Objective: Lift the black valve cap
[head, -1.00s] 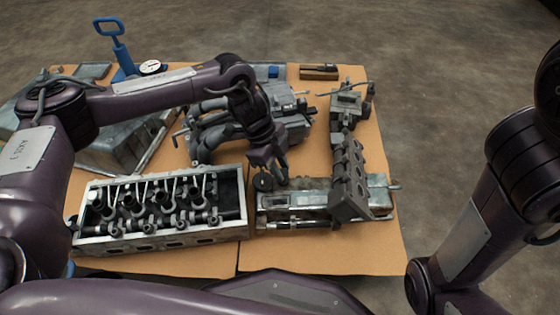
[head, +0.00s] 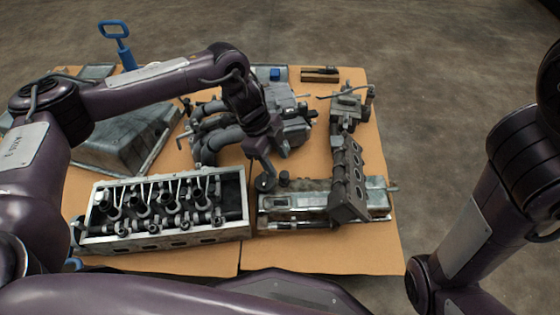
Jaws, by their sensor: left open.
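The black valve cap (head: 284,178) appears as a small dark knob at the back left of the long metal valve cover (head: 300,201), on the right half of the table. My left gripper (head: 267,177) reaches down from above just left of the cap. It is open, and its fingers partly overlap each other in this view. A dark round shape at its tip is too small to make out clearly. A narrow gap shows between the gripper and the cap. My right arm stands at the right edge, with its gripper out of the picture.
A cylinder head (head: 165,240) stands close on the left. A dark manifold part (head: 350,180) lies across the valve cover to the right. A piped engine part (head: 225,130) sits behind. Bare board (head: 310,155) shows behind the cover.

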